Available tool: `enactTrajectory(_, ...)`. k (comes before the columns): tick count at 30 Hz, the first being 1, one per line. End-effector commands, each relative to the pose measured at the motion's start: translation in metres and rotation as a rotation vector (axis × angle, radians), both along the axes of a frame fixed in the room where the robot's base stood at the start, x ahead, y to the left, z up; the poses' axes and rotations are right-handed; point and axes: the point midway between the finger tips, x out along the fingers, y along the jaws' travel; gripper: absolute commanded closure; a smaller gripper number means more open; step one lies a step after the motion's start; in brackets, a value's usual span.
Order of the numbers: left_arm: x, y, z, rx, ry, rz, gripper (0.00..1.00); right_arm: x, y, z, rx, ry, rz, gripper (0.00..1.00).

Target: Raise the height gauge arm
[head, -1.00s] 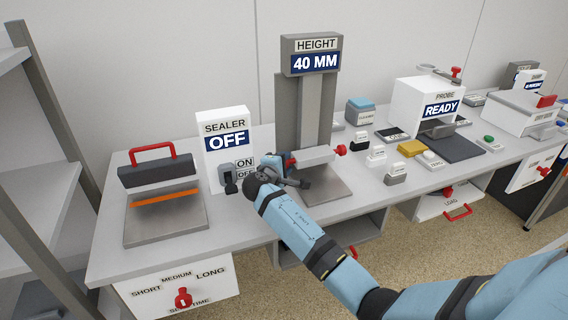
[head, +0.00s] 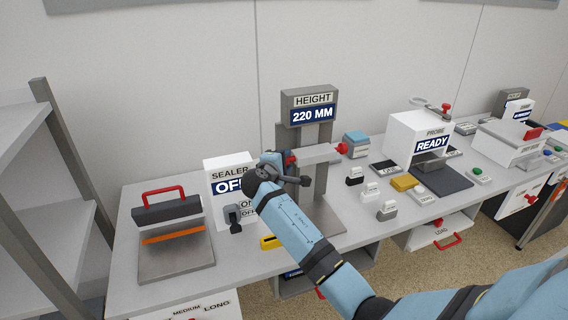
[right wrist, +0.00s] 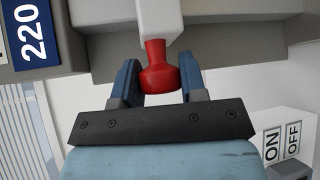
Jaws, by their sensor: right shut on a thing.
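The height gauge stands on the bench, with its display (head: 312,115) reading 220 MM. Its grey arm (head: 318,153) sits well up the column, with a red knob (head: 341,148) at its right end. My right gripper (head: 282,161) is at the left end of the arm, shut on a red knob (right wrist: 158,68), which shows between the two blue fingers in the right wrist view. The display also shows 220 there (right wrist: 32,38). My left gripper is not in view.
The sealer sign (head: 226,178) and the sealer press (head: 172,245) with a red handle stand to the left. A yellow object (head: 268,242) lies behind my forearm. The probe box (head: 418,138) reads READY. Small blocks and a yellow block (head: 404,183) lie right of the gauge.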

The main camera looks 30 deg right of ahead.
Motion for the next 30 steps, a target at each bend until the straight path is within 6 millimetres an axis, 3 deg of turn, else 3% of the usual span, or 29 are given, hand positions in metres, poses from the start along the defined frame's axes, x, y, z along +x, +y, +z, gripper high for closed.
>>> enactTrajectory(9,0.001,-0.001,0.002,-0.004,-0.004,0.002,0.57,0.000,0.000,0.002,0.000,-0.004,0.001,1.00)
enactTrajectory(10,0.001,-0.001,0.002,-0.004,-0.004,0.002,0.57,0.000,0.000,0.002,0.000,-0.004,0.001,0.54)
enactTrajectory(12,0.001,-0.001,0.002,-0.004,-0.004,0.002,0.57,0.000,0.000,0.001,0.000,-0.003,0.001,0.38)
enactTrajectory(13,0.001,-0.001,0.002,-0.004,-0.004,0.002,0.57,0.000,0.000,0.001,0.000,-0.003,0.001,0.35)
enactTrajectory(23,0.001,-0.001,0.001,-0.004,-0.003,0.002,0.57,-0.001,0.003,0.001,0.001,-0.001,0.001,0.35)
enactTrajectory(30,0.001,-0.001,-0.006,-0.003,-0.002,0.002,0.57,-0.020,0.037,0.006,0.003,-0.003,0.004,0.35)
